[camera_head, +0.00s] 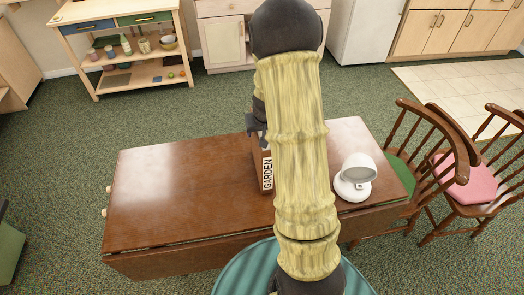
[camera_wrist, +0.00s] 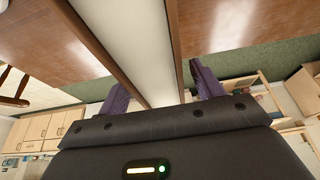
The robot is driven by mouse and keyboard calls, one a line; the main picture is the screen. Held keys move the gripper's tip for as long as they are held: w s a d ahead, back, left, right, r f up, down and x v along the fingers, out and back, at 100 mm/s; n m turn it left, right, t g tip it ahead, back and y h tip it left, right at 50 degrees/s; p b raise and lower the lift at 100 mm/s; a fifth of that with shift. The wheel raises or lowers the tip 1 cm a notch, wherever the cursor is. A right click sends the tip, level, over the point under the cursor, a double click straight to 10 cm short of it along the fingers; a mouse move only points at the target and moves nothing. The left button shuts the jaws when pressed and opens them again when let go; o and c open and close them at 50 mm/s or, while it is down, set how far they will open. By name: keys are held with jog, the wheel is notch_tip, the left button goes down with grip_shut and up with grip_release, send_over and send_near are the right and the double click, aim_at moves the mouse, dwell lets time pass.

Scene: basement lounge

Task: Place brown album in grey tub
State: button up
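The brown album (camera_head: 268,173) stands upright on the wooden table, with a white "GARDEN" label on its spine. My arm hides part of it in the head view. In the wrist view, the album (camera_wrist: 150,45) shows as a pale page block between two brown covers. My gripper (camera_wrist: 158,76) is open, with one purple finger on each side of the album. A narrow gap shows beside the right finger; contact at the left finger cannot be told. In the head view, my gripper (camera_head: 256,126) is mostly hidden behind my arm. I see no grey tub.
The brown table (camera_head: 180,190) has a bare left half. A white lamp-like object (camera_head: 355,180) stands right of the album. Wooden chairs (camera_head: 425,160) crowd the right side. A round teal surface (camera_head: 240,272) lies at the near edge. A shelf unit (camera_head: 125,50) stands at the back left.

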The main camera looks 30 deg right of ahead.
grip_shut()
jog(key=shift+r+p, duration=0.45)
jog(key=shift+r, duration=0.05)
notch_tip(320, 180, up, 10)
jog(key=shift+f+p, duration=0.2)
jog(key=shift+p, duration=0.15)
dwell(0.3)
